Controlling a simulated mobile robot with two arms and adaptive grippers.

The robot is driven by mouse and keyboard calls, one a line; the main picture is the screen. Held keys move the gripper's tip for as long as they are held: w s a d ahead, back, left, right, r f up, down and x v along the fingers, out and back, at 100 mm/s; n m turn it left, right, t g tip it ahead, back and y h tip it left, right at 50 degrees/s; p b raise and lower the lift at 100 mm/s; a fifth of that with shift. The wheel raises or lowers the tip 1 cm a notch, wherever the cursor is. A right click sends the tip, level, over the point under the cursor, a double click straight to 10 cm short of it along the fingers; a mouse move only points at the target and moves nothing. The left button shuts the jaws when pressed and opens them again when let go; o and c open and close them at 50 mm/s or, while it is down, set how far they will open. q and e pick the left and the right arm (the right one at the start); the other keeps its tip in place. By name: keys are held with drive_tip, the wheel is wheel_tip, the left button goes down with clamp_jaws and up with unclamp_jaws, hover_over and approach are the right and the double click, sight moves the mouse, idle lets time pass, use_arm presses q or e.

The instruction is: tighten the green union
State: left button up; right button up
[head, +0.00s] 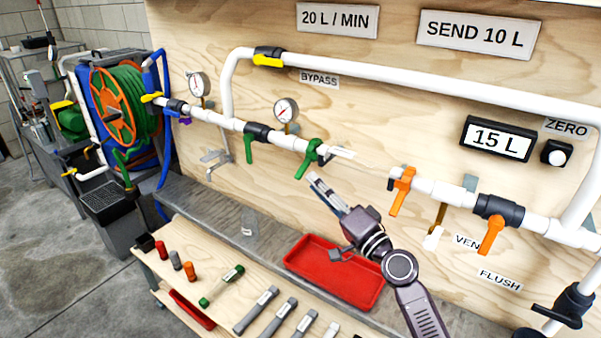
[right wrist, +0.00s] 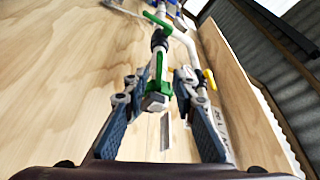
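The green union (head: 311,152), a winged green piece, sits on the white pipe at the left side of a gap in the line. In the right wrist view the green union (right wrist: 158,72) lies ahead, roughly between my fingers, with a greyish pipe end towards me. My right gripper (head: 323,186) is just below and right of the union in the head view. Its fingers (right wrist: 158,95) are spread, with visible space beside the union; I cannot tell whether they touch it. My left gripper is not in view.
A green valve handle (head: 249,145) hangs left of the union. An orange winged union (head: 403,184) is right of the gap. Below are a red tray (head: 330,262) and a bench with a green-ended filter (head: 222,285) and several grey-ended ones. A gauge (head: 286,111) stands above the pipe.

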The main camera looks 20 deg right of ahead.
sight(304, 173)
drive_tip(key=p+x, duration=0.1)
drive_tip(key=x, duration=0.6)
drive_tip(key=shift+w+a+f, duration=0.1)
drive_tip(key=shift+w+a, duration=0.05)
drive_tip(key=shift+w, duration=0.1)
drive_tip(key=shift+c, duration=0.2)
clamp_jaws()
